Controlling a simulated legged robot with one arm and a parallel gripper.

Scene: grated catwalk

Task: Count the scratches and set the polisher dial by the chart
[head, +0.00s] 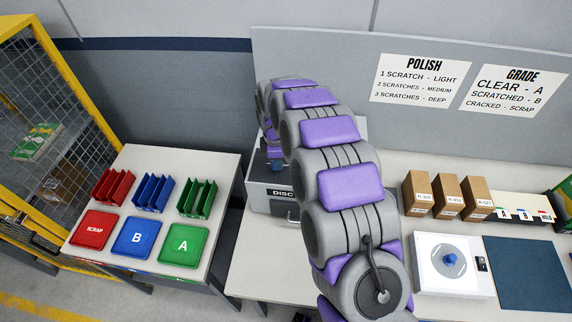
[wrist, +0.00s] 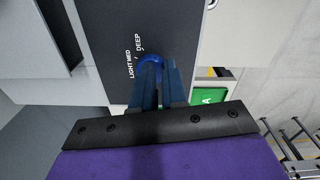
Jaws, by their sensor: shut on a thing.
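The polisher is a grey box (head: 270,195) whose front label starts with "DISC"; my arm hides much of it. In the wrist view its dark panel (wrist: 110,30) carries the words LIGHT, MED and DEEP. My gripper (wrist: 158,78) is shut on the blue dial (wrist: 152,59) of that panel. The fingers cover most of the dial, so I cannot tell its setting. The POLISH chart (head: 421,80) reads 1 scratch light, 2 scratches medium, 3 scratches deep. A round disc with a blue knob (head: 450,260) sits on a white device (head: 425,285) at the right; I cannot make out scratches.
A GRADE chart (head: 508,90) hangs beside the POLISH chart. Several brown boxes (head: 446,195) stand behind the white device. A dark blue mat (head: 525,270) lies right of it. The left table holds SCRAP (head: 95,230), B (head: 139,238) and A (head: 184,246) trays with racks behind.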

